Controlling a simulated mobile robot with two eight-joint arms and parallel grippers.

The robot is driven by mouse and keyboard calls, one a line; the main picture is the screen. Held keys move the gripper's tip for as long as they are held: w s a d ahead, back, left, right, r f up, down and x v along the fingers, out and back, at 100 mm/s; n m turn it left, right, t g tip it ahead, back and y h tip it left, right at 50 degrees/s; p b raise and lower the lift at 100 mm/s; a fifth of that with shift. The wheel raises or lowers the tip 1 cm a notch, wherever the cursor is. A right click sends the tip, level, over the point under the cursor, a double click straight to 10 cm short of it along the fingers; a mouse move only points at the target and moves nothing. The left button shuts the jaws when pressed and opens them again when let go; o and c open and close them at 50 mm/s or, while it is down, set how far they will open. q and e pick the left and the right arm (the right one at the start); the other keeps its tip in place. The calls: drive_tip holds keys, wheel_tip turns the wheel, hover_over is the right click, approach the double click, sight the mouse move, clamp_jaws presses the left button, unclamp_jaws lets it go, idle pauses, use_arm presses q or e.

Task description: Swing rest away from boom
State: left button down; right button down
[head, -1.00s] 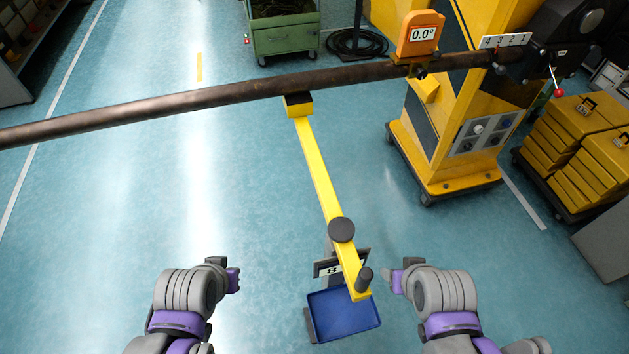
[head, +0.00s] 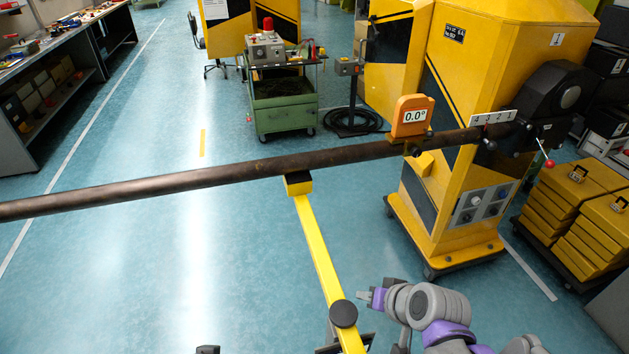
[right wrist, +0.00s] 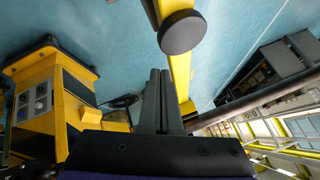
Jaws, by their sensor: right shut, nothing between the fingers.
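The rest is a yellow arm (head: 318,250) with a dark round pivot cap (head: 343,313) near its lower end. Its yellow and black head (head: 298,183) is under the boom, a long dark pipe (head: 190,179) crossing the head view, and appears to touch it. My right gripper (head: 364,297) is shut and empty, just right of the rest near the cap. In the right wrist view its shut fingers (right wrist: 158,100) point toward the yellow arm and the cap (right wrist: 182,32). Only a dark bit of my left gripper (head: 208,350) shows at the bottom edge. The rest's lower end is cut off.
A yellow gate cabinet (head: 465,150) on casters holds the boom's right end. An orange display (head: 412,116) on the boom reads 0.0°. Yellow cases (head: 580,200) stand at right and a green cart (head: 284,105) behind. The floor left of the rest is clear.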

drive_tip(key=w+a+r+m+t+y, duration=0.2)
drive_tip(key=w+a, duration=0.1)
drive_tip(key=w, duration=0.7)
drive_tip(key=w+a+r+m+t+y, duration=0.1)
drive_tip(key=w+a+m+t+y, duration=0.1)
drive_tip(key=w, duration=0.9)
drive_tip(key=w+d+f+m+t, duration=0.1)
drive_tip(key=w+f+m+t, duration=0.1)
drive_tip(key=w, duration=0.6)
drive_tip(key=w+d+f+m+t+y, duration=0.1)
drive_tip(key=w+d+f+m+t, duration=0.1)
drive_tip(key=w, duration=0.6)
drive_tip(key=f+m+t, duration=0.1)
drive_tip(key=m, duration=0.1)
drive_tip(key=shift+f+m+b, duration=0.3)
drive_tip(key=shift+f+m, duration=0.1)
drive_tip(key=shift+w, duration=0.1)
drive_tip(key=w+a+p, duration=0.2)
drive_tip(key=w+a, duration=0.5)
drive_tip(key=a, duration=0.1)
drive_tip(key=shift+w+a, duration=0.3)
drive_tip(key=shift+a, duration=0.05)
